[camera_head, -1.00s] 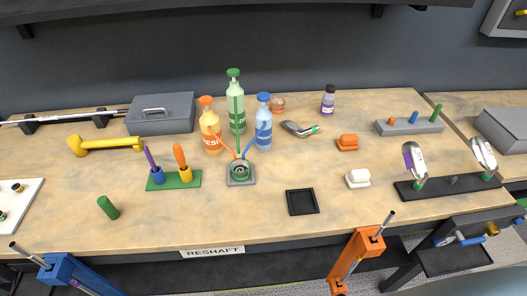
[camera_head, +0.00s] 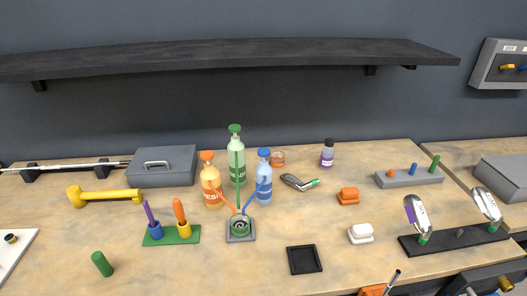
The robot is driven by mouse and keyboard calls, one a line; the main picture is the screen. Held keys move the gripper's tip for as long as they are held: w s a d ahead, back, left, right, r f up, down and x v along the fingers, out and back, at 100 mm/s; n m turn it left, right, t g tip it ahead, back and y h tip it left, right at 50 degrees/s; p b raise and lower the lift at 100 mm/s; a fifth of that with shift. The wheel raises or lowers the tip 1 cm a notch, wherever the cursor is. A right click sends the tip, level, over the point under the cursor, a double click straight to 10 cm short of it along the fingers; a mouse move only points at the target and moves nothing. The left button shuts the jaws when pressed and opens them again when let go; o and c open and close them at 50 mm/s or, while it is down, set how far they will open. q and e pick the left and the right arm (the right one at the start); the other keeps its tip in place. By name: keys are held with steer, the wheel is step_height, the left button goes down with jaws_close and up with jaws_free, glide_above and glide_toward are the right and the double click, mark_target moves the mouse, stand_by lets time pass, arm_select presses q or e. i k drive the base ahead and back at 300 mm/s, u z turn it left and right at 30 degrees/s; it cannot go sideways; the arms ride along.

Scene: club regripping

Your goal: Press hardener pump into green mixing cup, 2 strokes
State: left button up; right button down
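The green mixing cup (camera_head: 240,224) stands on a small grey square pad in the middle of the bench. Behind it stand an orange-capped bottle (camera_head: 210,185) with "RESI" readable, a tall green-capped bottle (camera_head: 236,158) and a blue-capped bottle (camera_head: 264,178). An orange, a green and a blue spout lead from them down to the cup. The labels are too small to tell which is the hardener. My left gripper is out of frame.
A green block holds a purple and an orange tool (camera_head: 180,221) left of the cup. A black tray (camera_head: 304,260), a white block (camera_head: 360,232), an orange block (camera_head: 348,196) and a club head (camera_head: 298,182) lie right. Bench space before the cup is clear.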

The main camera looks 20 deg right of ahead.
mark_target(264, 153)
steer(key=u, duration=1.05)
steer(key=k, duration=1.4)
steer(key=z, duration=0.5)
